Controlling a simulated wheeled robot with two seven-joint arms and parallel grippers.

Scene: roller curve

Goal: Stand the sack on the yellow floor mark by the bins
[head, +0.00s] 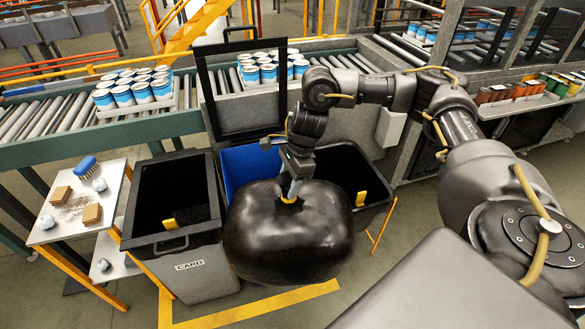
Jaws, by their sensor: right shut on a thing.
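A full black sack (285,240) hangs in the middle of the head view, in front of the bins. My right gripper (291,199) is shut on the sack's gathered neck, where a bit of yellow shows. The yellow floor mark (255,306) is an outline on the floor below and in front of the sack. The sack hides part of the mark and the floor behind it. From this angle the sack looks held above the floor, but its underside is hidden. My left gripper is not in view.
A grey bin lettered CARD (190,267) stands left of the sack. A blue-lined bin (250,165) and a dark bin (350,170) stand behind it. A small table (60,230) with blocks and a brush is at left. Roller conveyors (40,117) with cans run behind.

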